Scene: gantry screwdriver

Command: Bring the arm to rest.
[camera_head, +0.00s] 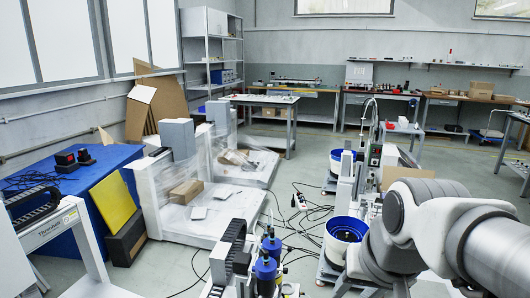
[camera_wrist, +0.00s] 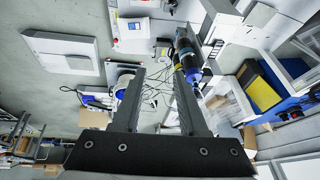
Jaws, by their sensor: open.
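My gripper (camera_wrist: 159,72) shows in the wrist view with its two dark fingers apart and nothing between them. My arm (camera_head: 425,225) reaches in from the right edge of the head view. It is bent, and its far end and the gripper cannot be made out there. A black and blue screwdriver-like tool (camera_wrist: 187,55) appears just beyond the right finger in the wrist view, apart from it as far as I can tell.
Blue-capped devices (camera_head: 268,268) stand at the bottom centre. A blue bowl feeder (camera_head: 347,229) is close to my arm. A wrapped pallet (camera_head: 195,220) and a blue table (camera_head: 95,185) are at left. Loose cables (camera_head: 300,222) cross the floor. Workbenches (camera_head: 305,88) line the back wall.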

